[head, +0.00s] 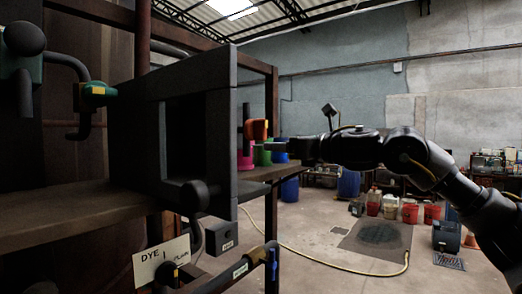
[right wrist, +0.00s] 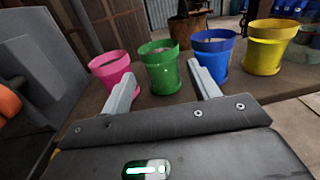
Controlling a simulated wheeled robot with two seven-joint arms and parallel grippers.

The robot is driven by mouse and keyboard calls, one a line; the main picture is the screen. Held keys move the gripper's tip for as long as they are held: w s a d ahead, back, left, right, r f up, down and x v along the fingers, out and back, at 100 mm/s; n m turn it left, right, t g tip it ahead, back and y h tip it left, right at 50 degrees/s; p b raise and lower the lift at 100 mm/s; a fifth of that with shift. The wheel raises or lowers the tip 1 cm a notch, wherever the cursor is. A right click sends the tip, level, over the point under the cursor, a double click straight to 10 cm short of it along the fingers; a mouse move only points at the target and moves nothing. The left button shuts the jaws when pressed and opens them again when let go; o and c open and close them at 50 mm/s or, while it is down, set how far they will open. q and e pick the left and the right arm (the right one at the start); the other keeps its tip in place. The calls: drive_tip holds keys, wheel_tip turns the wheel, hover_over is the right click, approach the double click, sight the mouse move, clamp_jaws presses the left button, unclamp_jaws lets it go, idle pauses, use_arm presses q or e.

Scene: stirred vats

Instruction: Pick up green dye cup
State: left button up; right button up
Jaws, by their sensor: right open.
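The green dye cup (right wrist: 161,70) stands upright on a shelf in the right wrist view, between a pink cup (right wrist: 110,70) and a blue cup (right wrist: 212,55). My right gripper (right wrist: 161,70) is open. The green cup shows in the gap between its two fingers, seemingly just past the tips; I see no contact. In the head view my right gripper (head: 292,148) reaches in from the right at the shelf's end, beside the cups. The green cup (head: 262,156) is partly hidden there. My left gripper is not in view.
A yellow cup (right wrist: 269,48) stands right of the blue one. A dark box frame (head: 222,150) and an orange handle (head: 257,129) stand close left of the cups. A label reading DYE (head: 161,260) hangs below the shelf (head: 70,212).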

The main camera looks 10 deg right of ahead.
sight(269, 166)
drive_tip(key=shift+w+a+r+p, duration=0.4)
drive_tip(key=shift+w+r+p, duration=0.25)
drive_tip(key=shift+p, duration=0.45)
drive_tip(key=x, duration=0.2)
drive_tip(key=p+x, duration=0.1)
drive_tip(key=shift+w+a+f+p, duration=0.2)
drive_tip(key=shift+w+f+p, duration=0.1)
drive_tip(key=shift+f, duration=0.1)
drive_tip(key=shift+s+d, duration=0.15)
drive_tip(key=shift+s, duration=0.05)
drive_tip(key=shift+c, duration=1.2)
drive_tip(key=shift+w, duration=0.1)
drive_tip(key=c, duration=0.5)
